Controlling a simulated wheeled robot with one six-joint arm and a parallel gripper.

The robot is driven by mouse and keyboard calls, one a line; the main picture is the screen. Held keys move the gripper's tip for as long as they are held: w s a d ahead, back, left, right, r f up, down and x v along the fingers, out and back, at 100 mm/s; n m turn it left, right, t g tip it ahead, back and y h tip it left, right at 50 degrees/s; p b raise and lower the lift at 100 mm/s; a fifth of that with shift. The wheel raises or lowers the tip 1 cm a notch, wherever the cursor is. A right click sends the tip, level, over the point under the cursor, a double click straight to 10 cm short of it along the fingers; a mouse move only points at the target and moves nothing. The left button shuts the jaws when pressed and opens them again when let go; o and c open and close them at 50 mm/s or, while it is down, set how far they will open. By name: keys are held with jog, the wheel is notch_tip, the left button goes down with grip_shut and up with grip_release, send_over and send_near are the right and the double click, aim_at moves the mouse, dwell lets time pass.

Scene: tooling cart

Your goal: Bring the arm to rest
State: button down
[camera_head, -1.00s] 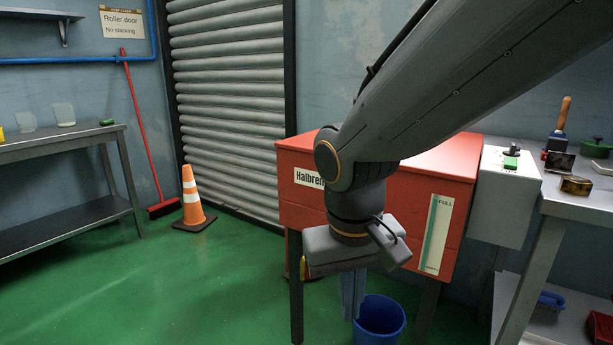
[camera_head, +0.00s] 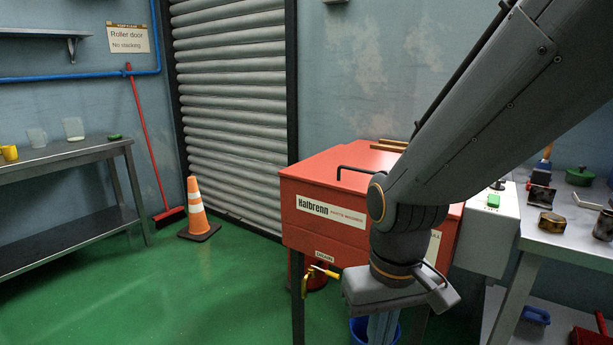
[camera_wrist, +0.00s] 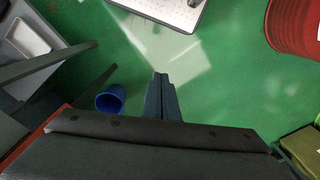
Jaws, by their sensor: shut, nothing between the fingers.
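My gripper (camera_head: 381,328) hangs pointing down in front of the red Halbrenn parts washer (camera_head: 335,215), and its fingertips run off the bottom edge of the head view. In the wrist view my gripper (camera_wrist: 160,80) shows its two fingers together, with nothing between them, above the green floor. My arm comes in from the upper right and hides the right part of the washer. A blue bucket (camera_head: 360,329) stands on the floor behind the fingers, partly hidden. The bucket (camera_wrist: 110,99) also shows left of the fingers in the wrist view.
A yellow-handled drain valve (camera_head: 322,271) sticks out at the washer's lower front. A steel bench (camera_head: 560,246) with several items stands at the right. An orange cone (camera_head: 197,212) and another bench (camera_head: 70,152) are at the left. A red drum (camera_wrist: 292,28) shows in the wrist view. Open floor lies at left-centre.

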jog(key=s+d+r+m+p, duration=0.1)
jog(key=d+r+m+p, duration=0.1)
jog(key=d+r+p, duration=0.6)
jog(key=r+p, duration=0.1)
jog(key=p, duration=0.2)
jog(key=shift+s+r+m, duration=0.2)
jog(key=shift+s+m, duration=0.05)
jog(key=shift+m, duration=0.05)
jog(key=c, duration=2.5)
grip_release()
